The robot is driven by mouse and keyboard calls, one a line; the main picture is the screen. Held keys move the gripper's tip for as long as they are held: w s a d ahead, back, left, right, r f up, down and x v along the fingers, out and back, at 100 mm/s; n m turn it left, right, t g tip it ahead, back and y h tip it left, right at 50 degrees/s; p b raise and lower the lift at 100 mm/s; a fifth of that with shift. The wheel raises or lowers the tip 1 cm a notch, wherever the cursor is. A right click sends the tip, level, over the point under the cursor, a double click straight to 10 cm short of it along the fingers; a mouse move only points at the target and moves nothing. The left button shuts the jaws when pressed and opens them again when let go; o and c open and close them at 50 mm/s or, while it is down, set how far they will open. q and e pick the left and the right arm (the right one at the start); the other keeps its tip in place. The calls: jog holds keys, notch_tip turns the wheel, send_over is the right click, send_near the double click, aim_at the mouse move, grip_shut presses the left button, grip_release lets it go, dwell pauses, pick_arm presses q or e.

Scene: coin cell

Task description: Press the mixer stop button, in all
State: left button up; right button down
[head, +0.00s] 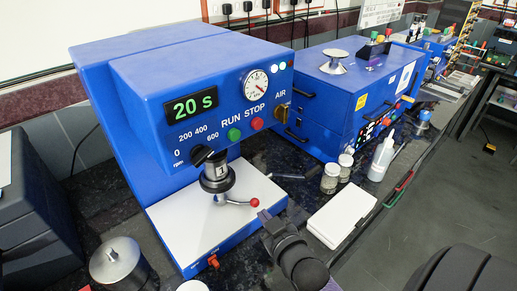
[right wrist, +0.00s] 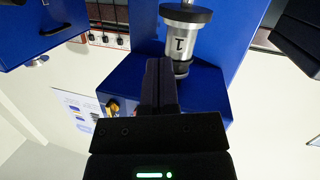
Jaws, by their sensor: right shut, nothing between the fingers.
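The blue mixer (head: 150,110) stands at the left of the head view, its display (head: 192,105) reading 20 s. Its red STOP button (head: 256,124) is on the front panel, right of the green RUN button (head: 234,134). Both buttons look uncovered. My right gripper (head: 265,217) is shut and empty, low in front of the mixer and below the STOP button, apart from it. In the right wrist view its closed fingers (right wrist: 160,82) point toward blue machinery and a metal cylinder (right wrist: 182,42) marked 1. I cannot make out the STOP button there. My left gripper is not in view.
A lever with a red knob (head: 254,202) stands close to my right gripper. A white flat box (head: 342,216), small jars (head: 330,178) and a bottle (head: 382,158) stand to the right. A metal canister (head: 117,262) stands at front left. A dial (head: 256,87) is above the buttons.

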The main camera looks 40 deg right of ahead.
jog(key=d+r+t+h, duration=0.2)
jog(key=d+r+t, duration=0.15)
jog(key=r, duration=0.35)
jog(key=t+h, duration=0.2)
jog(key=t, duration=0.5)
send_near(257, 123)
jog(key=s+d+r, duration=0.3)
jog(key=s+r, duration=0.3)
jog(key=shift+w+d+f+n, duration=0.15)
jog(key=shift+w+f+n, duration=0.05)
jog(key=shift+n, duration=0.1)
jog(key=w+b, duration=0.3)
jog(key=w, duration=0.6)
jog(key=shift+a, duration=0.4)
